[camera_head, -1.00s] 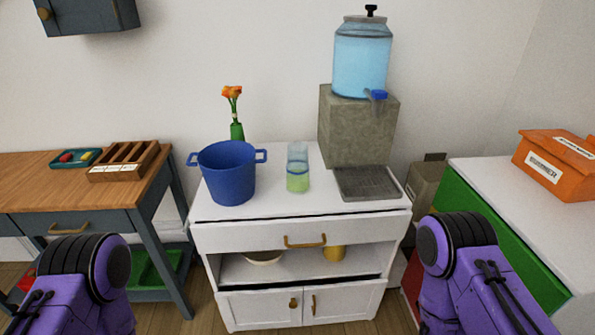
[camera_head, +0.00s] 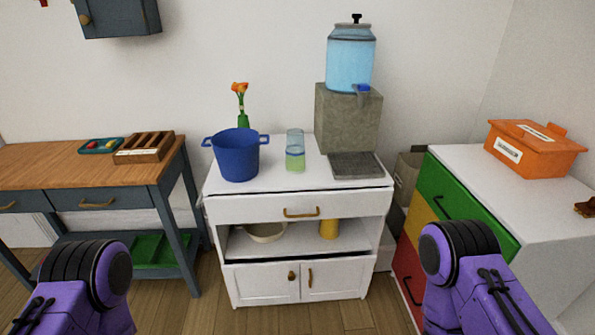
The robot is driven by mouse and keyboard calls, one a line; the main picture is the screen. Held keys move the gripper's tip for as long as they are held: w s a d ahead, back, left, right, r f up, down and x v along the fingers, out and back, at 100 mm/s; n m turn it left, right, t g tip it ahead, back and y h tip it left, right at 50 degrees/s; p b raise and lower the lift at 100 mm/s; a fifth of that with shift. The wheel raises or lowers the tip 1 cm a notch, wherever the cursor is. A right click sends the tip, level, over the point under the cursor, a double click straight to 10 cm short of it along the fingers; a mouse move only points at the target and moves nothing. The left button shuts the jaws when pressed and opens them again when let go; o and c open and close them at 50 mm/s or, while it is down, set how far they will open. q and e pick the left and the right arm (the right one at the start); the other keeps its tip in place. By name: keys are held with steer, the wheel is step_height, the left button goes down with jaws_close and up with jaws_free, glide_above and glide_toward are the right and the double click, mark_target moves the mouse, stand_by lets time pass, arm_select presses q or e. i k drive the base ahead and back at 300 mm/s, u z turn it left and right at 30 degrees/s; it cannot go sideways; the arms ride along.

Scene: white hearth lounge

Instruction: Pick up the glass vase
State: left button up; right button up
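A clear glass cylinder with a green lower part (camera_head: 295,152) stands upright on the white cabinet top, just right of the blue pot. A slim green vase (camera_head: 243,121) with orange flowers stands behind the blue pot, which hides its lower part. I cannot tell for sure which of the two is the glass vase. Only purple and black links of my two arms show, low at the left and right. Both grippers are out of view, and no hand is near either vessel.
The blue pot (camera_head: 237,158) stands close left of the glass cylinder. A water dispenser (camera_head: 349,110) on a stone block and a grey drip tray (camera_head: 355,166) stand to its right. The white cabinet (camera_head: 225,208) has free top space in front. Coloured drawers (camera_head: 450,200) flank it on the right.

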mark_target(295, 157)
steer(key=u, duration=0.5)
steer(key=i, duration=0.4)
steer(key=u, duration=0.2)
